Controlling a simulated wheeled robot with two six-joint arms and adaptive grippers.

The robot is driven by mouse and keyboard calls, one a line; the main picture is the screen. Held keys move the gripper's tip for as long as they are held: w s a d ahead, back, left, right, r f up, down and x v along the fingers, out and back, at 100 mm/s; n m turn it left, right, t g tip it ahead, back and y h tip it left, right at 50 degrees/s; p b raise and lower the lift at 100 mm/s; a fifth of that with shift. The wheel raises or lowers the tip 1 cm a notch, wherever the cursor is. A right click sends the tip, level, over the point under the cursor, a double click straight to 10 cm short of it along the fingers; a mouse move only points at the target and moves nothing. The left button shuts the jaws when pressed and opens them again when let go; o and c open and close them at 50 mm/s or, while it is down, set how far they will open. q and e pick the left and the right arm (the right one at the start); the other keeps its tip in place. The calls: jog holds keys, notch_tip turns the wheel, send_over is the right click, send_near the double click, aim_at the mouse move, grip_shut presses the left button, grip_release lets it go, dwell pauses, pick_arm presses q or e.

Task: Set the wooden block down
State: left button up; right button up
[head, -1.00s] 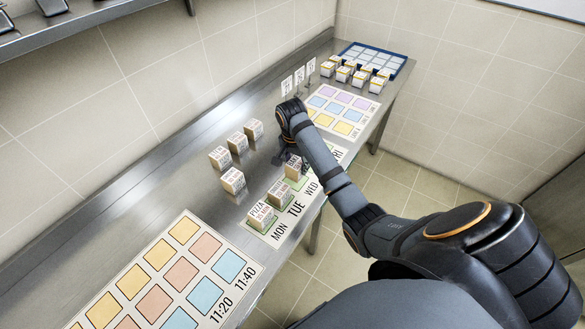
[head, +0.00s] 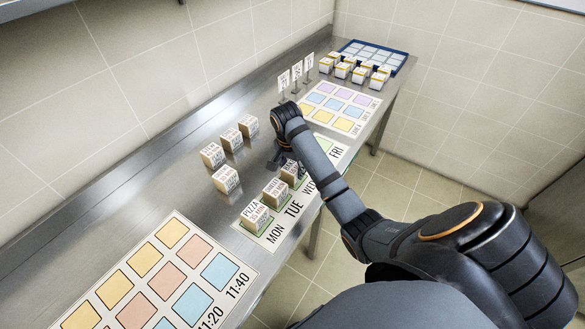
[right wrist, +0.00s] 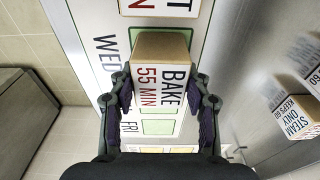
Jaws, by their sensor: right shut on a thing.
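The wooden block (right wrist: 160,82), printed "BAKE 55 MIN", is between the two fingers of my right gripper (right wrist: 160,98), which is shut on it. In the head view the held block (head: 291,172) is at the WED place of the day strip (head: 329,163), partly hidden by my right gripper (head: 284,158). It looks upright and at or very near the strip; whether its underside touches cannot be told. My left gripper is not in view.
A pizza block (head: 255,217) and another block (head: 275,192) stand on MON and TUE. Several loose blocks (head: 229,140) stand behind on the steel counter. A coloured grid card (head: 340,108), small signs (head: 296,74) and a blue tray (head: 346,47) are farther along.

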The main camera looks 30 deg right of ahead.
aim_at(292, 166)
jog(key=o, duration=1.4)
jog(key=shift+w+d+f, duration=0.1)
jog(key=shift+f, duration=0.05)
jog(key=shift+c, duration=0.2)
jog(key=shift+r, duration=0.5)
jog(key=r, duration=0.1)
jog(key=r+p, duration=0.1)
jog(key=shift+a+r, duration=0.2)
jog(key=shift+r, duration=0.2)
notch_tip(292, 166, up, 9)
jog(key=a+p, duration=0.1)
jog(key=p, duration=0.8)
jog(key=shift+s+f, duration=0.2)
jog(key=shift+s, duration=0.15)
